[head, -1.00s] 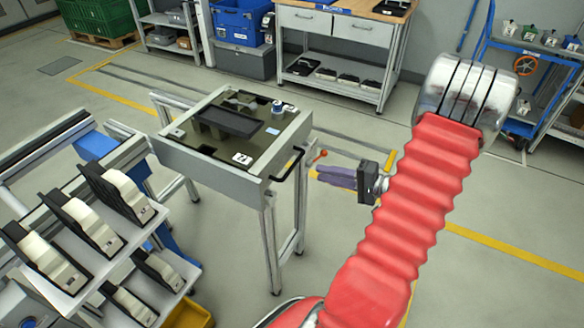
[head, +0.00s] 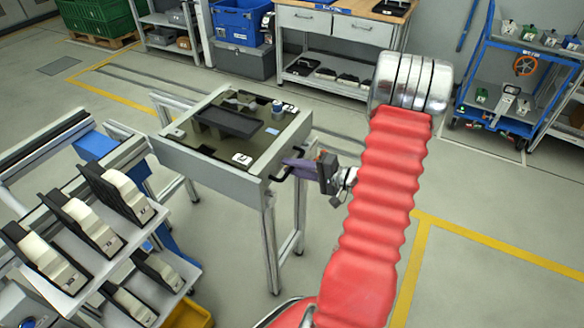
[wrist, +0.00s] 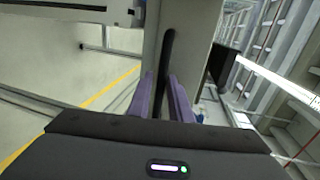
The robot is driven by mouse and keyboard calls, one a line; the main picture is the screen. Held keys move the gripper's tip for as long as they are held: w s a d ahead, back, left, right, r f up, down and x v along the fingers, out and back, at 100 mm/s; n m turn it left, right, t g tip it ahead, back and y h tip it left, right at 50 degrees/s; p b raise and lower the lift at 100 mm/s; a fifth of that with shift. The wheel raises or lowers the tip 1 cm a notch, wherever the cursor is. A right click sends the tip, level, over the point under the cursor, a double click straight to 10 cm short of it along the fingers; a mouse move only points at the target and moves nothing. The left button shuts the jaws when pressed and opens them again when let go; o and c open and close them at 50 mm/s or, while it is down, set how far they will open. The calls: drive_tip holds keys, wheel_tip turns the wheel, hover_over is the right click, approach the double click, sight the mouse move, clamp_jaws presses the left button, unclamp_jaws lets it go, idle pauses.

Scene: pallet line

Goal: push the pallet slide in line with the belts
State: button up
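The pallet slide (head: 215,165) is a grey frame on legs at the middle left of the head view. A dark pallet (head: 228,122) lies on its top. A black bar handle (head: 285,168) sticks out from its right front side. My gripper (head: 290,163), with purple fingers, is at this handle, coming from the right. In the wrist view, the two fingers (wrist: 163,98) are apart. The handle (wrist: 167,62) runs down into the gap between them; contact cannot be told. A belt section (head: 60,150) with pale rails stands left of the slide, and its rails are offset from the slide.
A rack with black and white parts (head: 105,205) stands at the front left. A workbench (head: 340,30) and a blue trolley (head: 520,70) stand at the back. The floor on the right is clear.

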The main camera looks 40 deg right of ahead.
clamp_jaws()
idle(0.5)
drive_tip(key=shift+a+f, duration=0.1)
drive_tip(key=shift+a, duration=0.05)
